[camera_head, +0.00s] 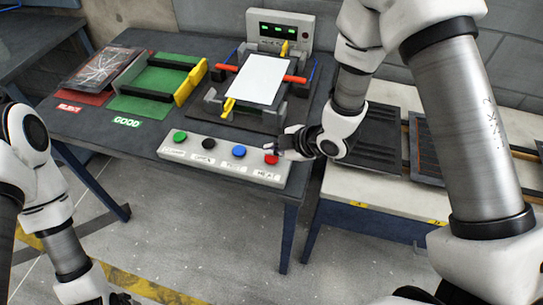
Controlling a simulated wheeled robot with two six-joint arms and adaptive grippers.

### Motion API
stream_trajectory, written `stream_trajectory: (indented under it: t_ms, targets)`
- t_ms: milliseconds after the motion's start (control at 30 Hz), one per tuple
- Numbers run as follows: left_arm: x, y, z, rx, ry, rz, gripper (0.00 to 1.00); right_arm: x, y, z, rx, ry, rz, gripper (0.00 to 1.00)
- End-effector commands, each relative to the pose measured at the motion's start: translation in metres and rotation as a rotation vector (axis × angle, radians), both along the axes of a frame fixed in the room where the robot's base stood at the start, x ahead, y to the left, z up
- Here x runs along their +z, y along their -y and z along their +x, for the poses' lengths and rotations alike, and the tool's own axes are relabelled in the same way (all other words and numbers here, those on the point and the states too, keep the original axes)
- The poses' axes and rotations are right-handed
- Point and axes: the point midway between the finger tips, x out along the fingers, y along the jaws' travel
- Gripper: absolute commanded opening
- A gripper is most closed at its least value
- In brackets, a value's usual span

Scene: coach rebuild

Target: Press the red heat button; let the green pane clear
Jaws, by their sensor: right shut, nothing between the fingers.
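The red button (271,159) is at the right end of a white control box (222,163) on the dark table's front edge, above a label that seems to read HEAT. My right gripper (283,148) is shut and empty, its tips right beside the red button; whether they touch it I cannot tell. A pane (258,79) lies in the fixture (232,113) behind the box and looks plain white, not green. My left arm is at the lower left; its gripper (121,298) shows only partly at the bottom edge.
Green, black and blue buttons (239,151) share the box. A green tray (155,79) labelled GOOD and a red tray (92,97) with a cracked pane are at left. A grey unit (279,32) with green displays stands behind. A pale bench (385,190) with dark panels is at right.

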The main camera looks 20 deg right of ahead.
Motion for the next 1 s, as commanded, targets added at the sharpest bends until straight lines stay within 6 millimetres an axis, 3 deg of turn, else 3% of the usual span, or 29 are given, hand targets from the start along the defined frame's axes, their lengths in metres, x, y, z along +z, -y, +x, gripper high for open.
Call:
stream_trajectory:
  t_ms: [733, 1000]
  targets:
    - [-0.0001, 0.0, 0.0, 0.0, 0.0, 0.0, 0.0, 0.0, 0.0, 0.0, 0.0, 0.0, 0.0, 0.0]
    - [-0.008, 0.0, 0.0, 0.0, 0.0, 0.0, 0.0, -0.0091, 0.0, -0.0002, 0.0, 0.0, 0.0, 0.0]
